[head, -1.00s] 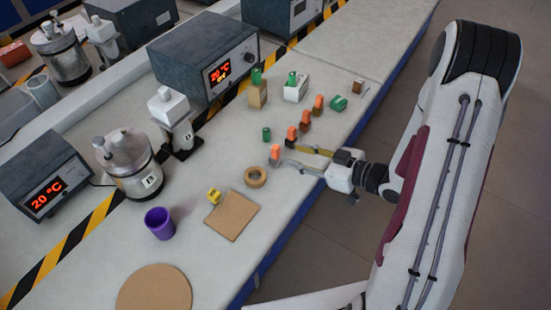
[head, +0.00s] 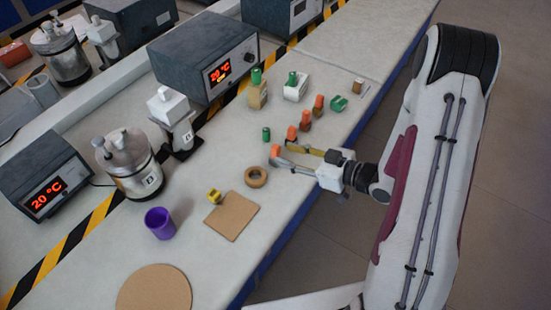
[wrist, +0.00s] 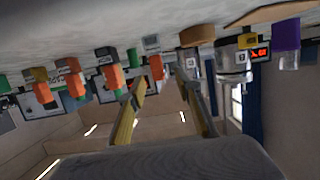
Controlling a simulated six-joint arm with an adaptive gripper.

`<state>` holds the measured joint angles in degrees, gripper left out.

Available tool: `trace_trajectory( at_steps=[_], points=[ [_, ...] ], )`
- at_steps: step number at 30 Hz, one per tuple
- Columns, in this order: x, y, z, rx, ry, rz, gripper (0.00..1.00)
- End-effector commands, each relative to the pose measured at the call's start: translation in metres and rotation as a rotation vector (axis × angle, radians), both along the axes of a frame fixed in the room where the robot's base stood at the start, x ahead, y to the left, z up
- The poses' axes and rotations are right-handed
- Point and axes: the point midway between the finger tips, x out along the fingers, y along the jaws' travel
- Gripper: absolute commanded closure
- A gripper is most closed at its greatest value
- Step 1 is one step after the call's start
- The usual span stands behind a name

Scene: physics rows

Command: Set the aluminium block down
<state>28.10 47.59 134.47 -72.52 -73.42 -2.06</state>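The grey block, which I take for the aluminium one (wrist: 152,43), stands on the bench at the near end of a row of blocks. An orange piece (wrist: 157,67) sits on top of it. In the head view that orange top (head: 276,150) shows by my fingertips, and the grey body is mostly hidden. My gripper (head: 281,154) is open and low over the bench. In the wrist view, which is upside down, my two fingers (wrist: 160,78) stand apart with the orange top between their tips in the picture. I see gaps on both sides; I cannot tell the depth.
Other orange-topped blocks (head: 305,121) stand close by in a row. A small green cylinder (head: 266,134) and a cork ring (head: 256,177) are near. A brown square mat (head: 232,216), a yellow block (head: 214,196) and a purple cup (head: 160,223) lie further left and nearer.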

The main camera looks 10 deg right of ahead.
Motion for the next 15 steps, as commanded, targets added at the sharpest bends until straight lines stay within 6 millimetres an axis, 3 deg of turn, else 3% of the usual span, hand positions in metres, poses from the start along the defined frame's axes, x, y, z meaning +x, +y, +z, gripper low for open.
trace_trajectory(
  at_steps=[15],
  points=[
    [0.0038,0.0033,-0.0010,0.000,0.000,0.000,0.66]
  ],
)
